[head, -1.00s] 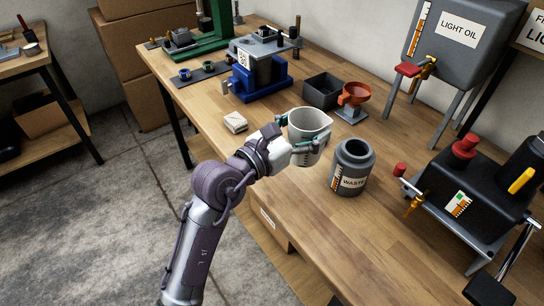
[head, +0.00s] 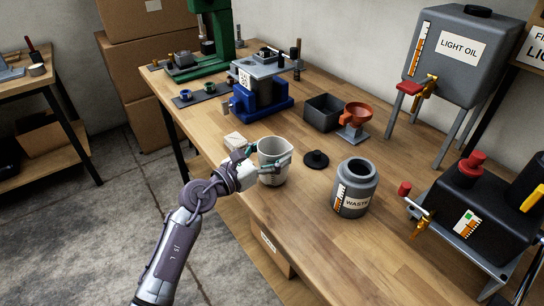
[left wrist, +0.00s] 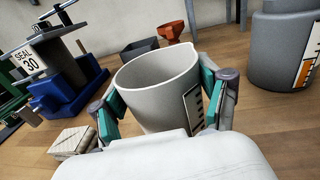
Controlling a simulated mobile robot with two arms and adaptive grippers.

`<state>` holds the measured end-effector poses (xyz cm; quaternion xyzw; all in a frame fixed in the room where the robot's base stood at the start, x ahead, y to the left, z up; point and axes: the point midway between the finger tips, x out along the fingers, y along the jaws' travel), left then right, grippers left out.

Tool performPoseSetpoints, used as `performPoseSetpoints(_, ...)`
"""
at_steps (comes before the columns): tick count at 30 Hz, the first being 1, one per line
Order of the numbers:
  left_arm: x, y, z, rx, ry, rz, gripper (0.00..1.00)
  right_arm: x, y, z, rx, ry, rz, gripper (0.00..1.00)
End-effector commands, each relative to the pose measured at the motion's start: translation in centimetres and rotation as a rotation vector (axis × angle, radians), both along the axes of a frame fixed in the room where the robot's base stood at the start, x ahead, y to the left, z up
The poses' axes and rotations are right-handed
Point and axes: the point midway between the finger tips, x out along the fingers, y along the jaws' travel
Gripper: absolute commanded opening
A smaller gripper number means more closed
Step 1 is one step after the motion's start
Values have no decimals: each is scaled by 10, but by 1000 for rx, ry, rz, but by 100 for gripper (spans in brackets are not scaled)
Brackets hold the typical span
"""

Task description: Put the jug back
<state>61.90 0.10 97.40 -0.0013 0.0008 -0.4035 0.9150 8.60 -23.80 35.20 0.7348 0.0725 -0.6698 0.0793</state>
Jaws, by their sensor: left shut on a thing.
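The jug (head: 272,165) is a white-grey measuring cup with a black scale, upright at the front-left part of the workbench. My left gripper (head: 273,167) is shut on the jug, with its teal finger pads on both sides of it. In the left wrist view the jug (left wrist: 158,88) stands between the pads, and its open mouth shows no liquid that I can make out. I cannot tell whether its base touches the bench. My right gripper is in neither view.
A grey WASTE jar (head: 354,190) stands open to the right, with a black lid (head: 316,159) behind it. A folded cloth (head: 236,141) lies behind-left of the jug. An orange funnel (head: 356,116), black tray (head: 323,112) and blue press (head: 262,95) stand further back.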

Motion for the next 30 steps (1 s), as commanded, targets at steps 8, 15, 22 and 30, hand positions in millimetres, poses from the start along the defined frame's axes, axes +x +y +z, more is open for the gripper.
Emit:
performPoseSetpoints(8,0,0,-7,-1,-1,1,18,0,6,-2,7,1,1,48)
performPoseSetpoints(15,0,0,-9,0,0,0,92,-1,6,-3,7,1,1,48)
performPoseSetpoints(22,0,0,-9,1,-1,0,100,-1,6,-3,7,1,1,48)
performPoseSetpoints(30,-4,6,-8,2,-1,2,100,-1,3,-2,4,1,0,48)
